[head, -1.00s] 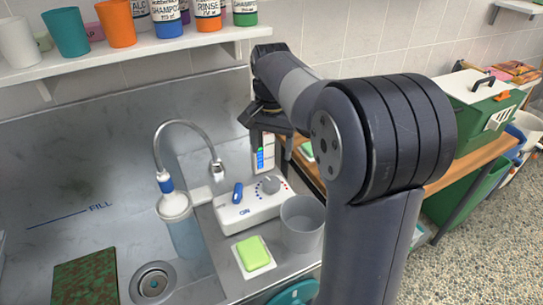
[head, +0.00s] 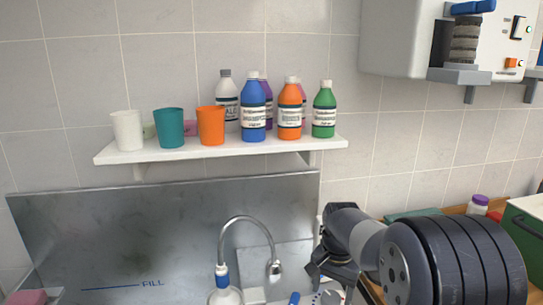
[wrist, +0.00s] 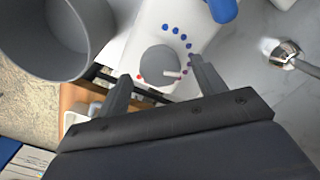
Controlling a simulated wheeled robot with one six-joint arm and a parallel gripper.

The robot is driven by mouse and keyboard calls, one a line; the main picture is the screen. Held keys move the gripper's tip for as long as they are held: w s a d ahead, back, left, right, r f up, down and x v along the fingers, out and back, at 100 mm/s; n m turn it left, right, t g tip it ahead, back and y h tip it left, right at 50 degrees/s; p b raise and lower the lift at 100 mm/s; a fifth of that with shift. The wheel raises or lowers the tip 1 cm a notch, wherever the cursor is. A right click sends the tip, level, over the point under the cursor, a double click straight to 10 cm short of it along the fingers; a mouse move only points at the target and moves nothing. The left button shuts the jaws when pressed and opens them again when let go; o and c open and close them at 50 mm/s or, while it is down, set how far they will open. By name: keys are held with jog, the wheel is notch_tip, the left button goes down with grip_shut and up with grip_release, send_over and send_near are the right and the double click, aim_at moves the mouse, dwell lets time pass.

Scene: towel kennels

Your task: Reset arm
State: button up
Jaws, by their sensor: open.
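My gripper (wrist: 160,98) is open and empty in the wrist view. Its two fingers are apart, with a grey round knob (wrist: 160,64) on a white control box (wrist: 150,28) showing beyond and between them. I cannot tell whether the fingers touch the knob. In the head view my gripper (head: 333,278) hangs at the lower middle, to the right of the curved tap (head: 235,222); its fingertips are hard to make out there.
A grey cup (wrist: 58,35) is beside the control box. A shelf (head: 140,156) above the sink holds white, teal and orange cups and several bottles. A grey wall unit (head: 400,40) hangs upper right. A metal backsplash (head: 120,230) stands behind the sink.

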jog(key=shift+f, duration=0.65)
jog(key=shift+n, duration=0.3)
jog(key=shift+r, duration=0.15)
